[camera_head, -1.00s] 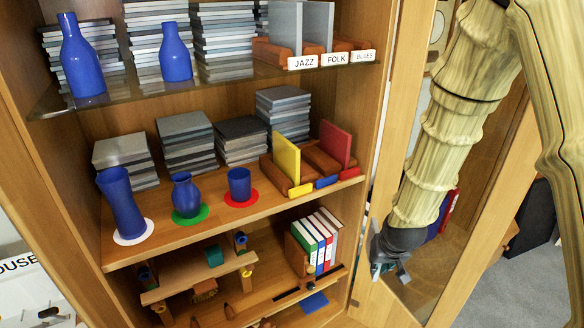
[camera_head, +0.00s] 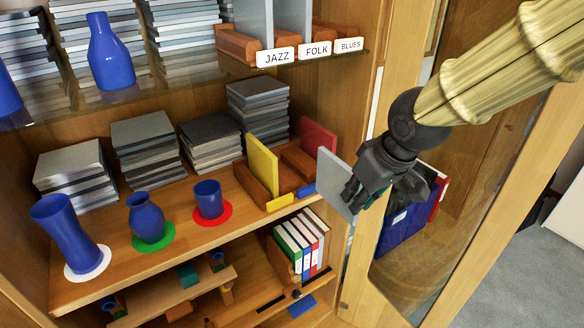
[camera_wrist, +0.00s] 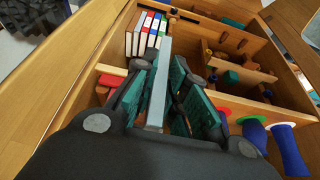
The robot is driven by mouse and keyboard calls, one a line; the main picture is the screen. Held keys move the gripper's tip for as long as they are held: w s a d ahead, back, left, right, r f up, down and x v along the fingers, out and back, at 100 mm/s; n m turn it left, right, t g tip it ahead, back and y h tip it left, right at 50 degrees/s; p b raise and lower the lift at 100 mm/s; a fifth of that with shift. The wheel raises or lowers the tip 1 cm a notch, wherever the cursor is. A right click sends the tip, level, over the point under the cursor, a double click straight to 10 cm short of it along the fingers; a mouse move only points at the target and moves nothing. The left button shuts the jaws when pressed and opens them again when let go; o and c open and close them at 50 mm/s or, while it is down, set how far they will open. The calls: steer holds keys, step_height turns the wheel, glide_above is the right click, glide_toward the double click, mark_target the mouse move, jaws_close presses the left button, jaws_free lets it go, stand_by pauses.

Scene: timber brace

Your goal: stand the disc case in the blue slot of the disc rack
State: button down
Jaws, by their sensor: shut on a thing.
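The disc case (camera_head: 336,180) is a thin grey square panel, held upright and slightly tilted in the head view. My gripper (camera_head: 356,190) is shut on its right part. The rack holds a yellow case (camera_head: 262,163) at left and a red case (camera_head: 320,137) at right. The blue label (camera_head: 307,189) marks the empty-looking slot between them. In the wrist view the grey case (camera_wrist: 160,88) is edge-on between the teal finger pads.
The cabinet's right post and open glass door (camera_head: 410,270) are close to my gripper. A blue vase (camera_head: 208,198) stands on a red mat left of the rack. Binders (camera_head: 300,245) stand below. The glass shelf with the JAZZ rack (camera_head: 276,57) is above.

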steer(key=shift+r, duration=0.65)
steer(key=shift+w+a+r, duration=0.1)
steer(key=shift+w, duration=0.1)
steer(key=shift+w+a+f+p, duration=0.55)
steer(key=shift+w+a+p, duration=0.45)
steer(key=shift+w+a, duration=1.05)
steer(key=shift+w+a+f+p, duration=0.6)
steer(key=shift+w+a+p, duration=0.65)
steer(key=shift+w, duration=1.45)
steer(key=shift+w+a+f+p, duration=0.55)
steer(key=shift+w+a+p, duration=0.25)
steer(key=shift+w+a, duration=1.3)
steer(key=shift+w+d+f, duration=0.15)
steer(key=shift+w+d, duration=0.1)
steer(key=c, duration=1.5)
jaws_free()
steer(key=shift+o, duration=0.2)
steer(key=b+v, duration=0.3)
steer(key=v, duration=0.9)
steer(key=shift+w, duration=0.1)
